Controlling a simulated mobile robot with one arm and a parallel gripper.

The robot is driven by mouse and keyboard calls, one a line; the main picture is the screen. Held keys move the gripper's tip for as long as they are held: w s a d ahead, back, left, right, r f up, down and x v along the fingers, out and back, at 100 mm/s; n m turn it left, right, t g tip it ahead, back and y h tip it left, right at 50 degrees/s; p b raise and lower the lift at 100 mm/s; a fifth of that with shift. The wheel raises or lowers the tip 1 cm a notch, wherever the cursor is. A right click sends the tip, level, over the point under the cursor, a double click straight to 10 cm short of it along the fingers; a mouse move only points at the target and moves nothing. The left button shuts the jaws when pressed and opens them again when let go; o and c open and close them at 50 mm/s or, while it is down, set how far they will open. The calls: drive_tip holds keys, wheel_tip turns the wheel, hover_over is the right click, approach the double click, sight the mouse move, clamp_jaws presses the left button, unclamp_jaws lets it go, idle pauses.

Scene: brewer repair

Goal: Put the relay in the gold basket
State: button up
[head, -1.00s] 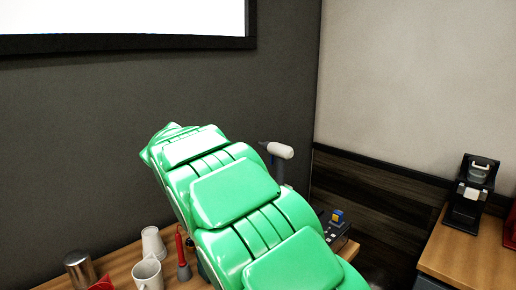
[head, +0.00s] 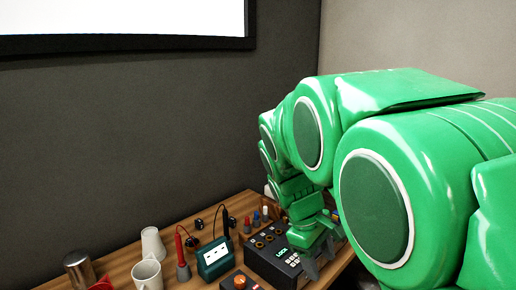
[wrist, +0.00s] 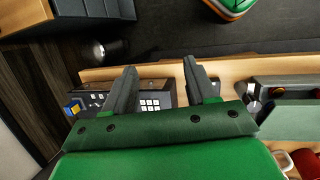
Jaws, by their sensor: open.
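My gripper (head: 312,258) is low over the right part of the wooden table in the head view, beside a black control box (head: 262,262) with a small lit display and buttons. In the wrist view my gripper (wrist: 160,72) is open, its two grey fingers apart with nothing between them. I cannot make out a gold basket in either current view.
An orange-knobbed box (head: 239,283) is in front. A white mug (head: 147,273), a white cup (head: 153,242) and a metal cylinder (head: 78,268) stand at the left. The wall is close behind.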

drive_tip(key=s+d+f+m+y, duration=0.1)
drive_tip(key=s+m, duration=0.3)
drive_tip(key=s, duration=0.8)
drive_tip(key=s+f+m+g+y, duration=0.1)
drive_tip(key=s+m, duration=0.4)
drive_tip(key=s, duration=0.7)
wheel_tip(320, 180, down, 2)
drive_tip(key=shift+d+f+y, duration=0.2)
drive_tip(key=shift+d+y, duration=0.15)
drive_tip(key=shift+y, duration=0.55)
